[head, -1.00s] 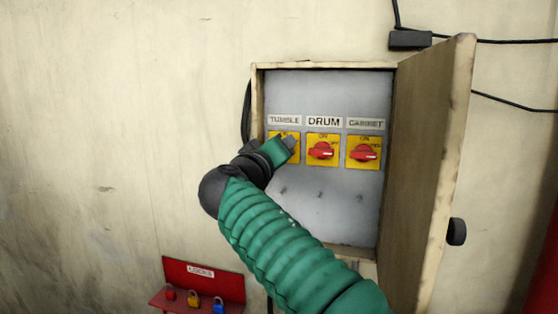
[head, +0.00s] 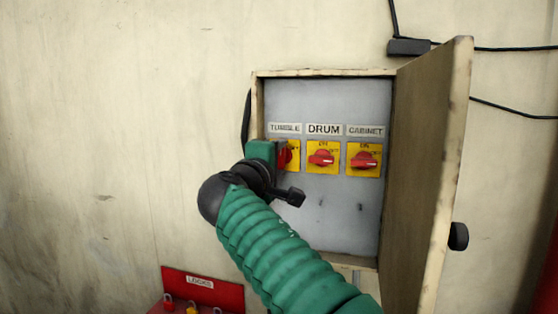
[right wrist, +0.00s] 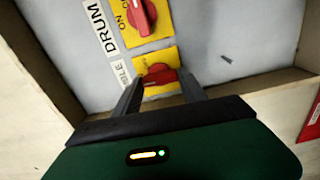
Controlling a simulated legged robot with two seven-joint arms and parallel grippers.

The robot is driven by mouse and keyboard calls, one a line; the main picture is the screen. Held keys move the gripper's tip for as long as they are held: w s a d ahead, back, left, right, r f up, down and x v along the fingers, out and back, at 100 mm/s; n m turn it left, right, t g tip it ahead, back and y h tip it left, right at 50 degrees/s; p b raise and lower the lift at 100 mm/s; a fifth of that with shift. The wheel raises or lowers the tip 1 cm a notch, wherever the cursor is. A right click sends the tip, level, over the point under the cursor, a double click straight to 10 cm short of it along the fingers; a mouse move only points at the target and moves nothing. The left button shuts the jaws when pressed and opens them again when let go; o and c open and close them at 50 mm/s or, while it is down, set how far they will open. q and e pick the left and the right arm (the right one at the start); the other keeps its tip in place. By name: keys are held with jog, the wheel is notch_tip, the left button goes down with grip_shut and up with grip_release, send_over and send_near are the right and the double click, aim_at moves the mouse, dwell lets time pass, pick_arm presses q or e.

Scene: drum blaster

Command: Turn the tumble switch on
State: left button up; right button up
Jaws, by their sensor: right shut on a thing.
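The tumble switch (head: 286,155) is a red knob on a yellow plate under the TUMBLE label, at the left of the open panel box. My right gripper (head: 279,157) covers the left part of it. In the right wrist view my right gripper (right wrist: 160,77) has its two fingers on either side of the tumble switch's red knob (right wrist: 158,74), shut on it. This knob looks roughly crosswise to the drum knob (right wrist: 141,15) beside it. My left gripper is not in view.
The drum switch (head: 321,158) and cabinet switch (head: 364,159) sit close to the right. The box's open door (head: 425,165) stands out at the right. A red lock holder (head: 200,287) is below left. The wall at the left is clear.

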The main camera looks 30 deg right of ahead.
jog(key=shift+w+a+f+n, duration=0.15)
jog(key=shift+f+n, duration=0.1)
jog(key=shift+n, duration=0.15)
jog(key=o, duration=1.1)
jog(key=b+v, duration=0.6)
jog(key=v, duration=1.1)
jog(key=shift+w, duration=0.1)
